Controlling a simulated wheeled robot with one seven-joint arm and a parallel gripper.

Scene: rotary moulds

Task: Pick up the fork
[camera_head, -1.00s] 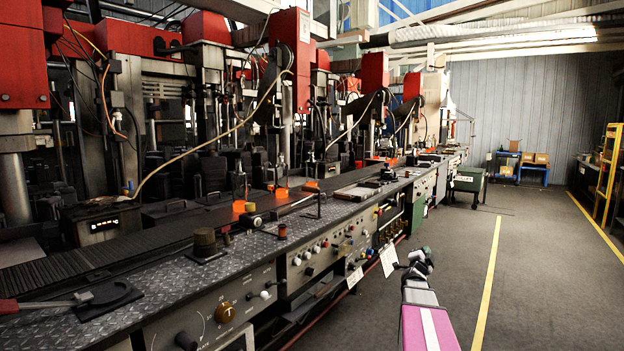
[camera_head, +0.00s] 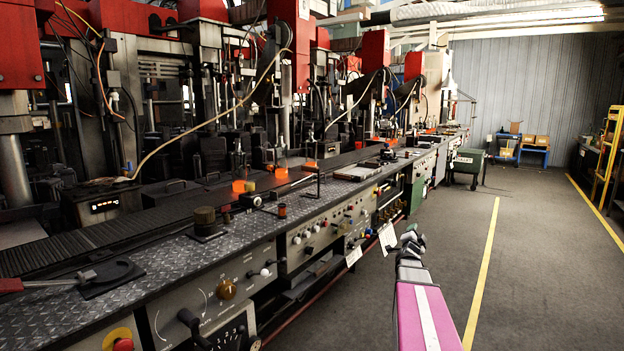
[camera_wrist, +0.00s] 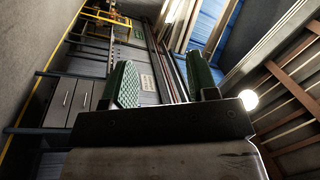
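I cannot make out a fork for certain. A tool with a red handle and a thin metal shaft (camera_head: 52,283) lies on the bench at the lower left in the head view. Its far end rests on or by a black plate, and the shape of that end is unclear. My gripper (camera_head: 411,238) is at the end of my arm, over the aisle floor, far to the right of the tool. In the wrist view, the two green-padded fingers of my gripper (camera_wrist: 164,83) stand wide apart with nothing between them.
The long bench (camera_head: 225,241) carries a dark knob-like piece (camera_head: 205,222), orange pieces (camera_head: 238,187) and knobs on its front. Red-topped machines (camera_head: 150,38) stand behind it. The grey aisle floor (camera_head: 540,260) with yellow lines is clear. A yellow rack (camera_head: 608,155) stands far right.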

